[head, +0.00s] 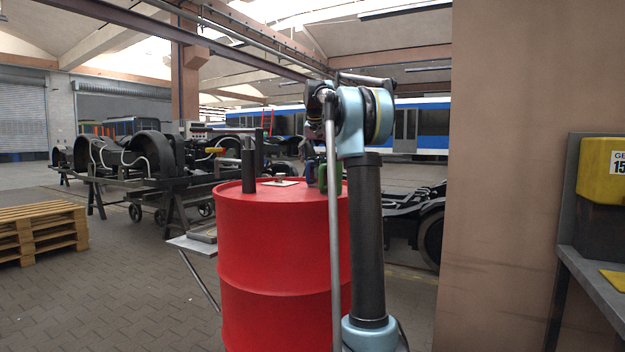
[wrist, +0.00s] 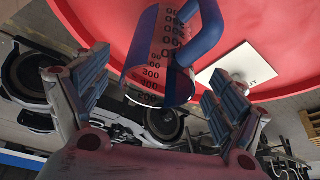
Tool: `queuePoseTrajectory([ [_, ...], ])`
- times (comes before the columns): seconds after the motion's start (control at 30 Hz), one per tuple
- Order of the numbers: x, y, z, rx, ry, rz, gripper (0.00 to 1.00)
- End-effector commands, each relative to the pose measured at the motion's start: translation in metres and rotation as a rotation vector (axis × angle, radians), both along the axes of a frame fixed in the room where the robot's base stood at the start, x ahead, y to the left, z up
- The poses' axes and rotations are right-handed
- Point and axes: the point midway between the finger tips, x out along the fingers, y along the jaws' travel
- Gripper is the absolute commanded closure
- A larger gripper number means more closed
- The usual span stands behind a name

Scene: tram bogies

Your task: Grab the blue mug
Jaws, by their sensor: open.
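The blue mug (wrist: 157,60) stands on the red drum top and shows in the wrist view, with a blue handle (wrist: 205,30) and rows of dark numbers on its side. My gripper (wrist: 158,103) is open, with one finger to the left of the mug and the other to the right. I see no finger pressed on the mug. In the head view my gripper (head: 314,165) is over the far right part of the red drum (head: 275,235), partly behind my arm. The mug is hard to make out there.
A pale square plate (head: 280,182) with a small grey thing lies on the drum, near the mug. A dark upright cylinder (head: 248,170) stands at the drum's left. Wooden pallets (head: 40,232) lie at the left, and a brown wall (head: 505,180) is at the right.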

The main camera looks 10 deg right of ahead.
Motion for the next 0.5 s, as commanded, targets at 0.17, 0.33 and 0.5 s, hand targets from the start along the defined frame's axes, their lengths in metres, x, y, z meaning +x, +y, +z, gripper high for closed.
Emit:
queuePoseTrajectory([
  [0.17, 0.008, -0.001, -0.024, 0.0, 0.0, 0.0, 0.12],
  [0.33, 0.013, -0.002, -0.035, 0.0, 0.0, 0.0, 0.12],
  [0.5, 0.013, -0.002, -0.037, 0.0, 0.0, 0.0, 0.12],
])
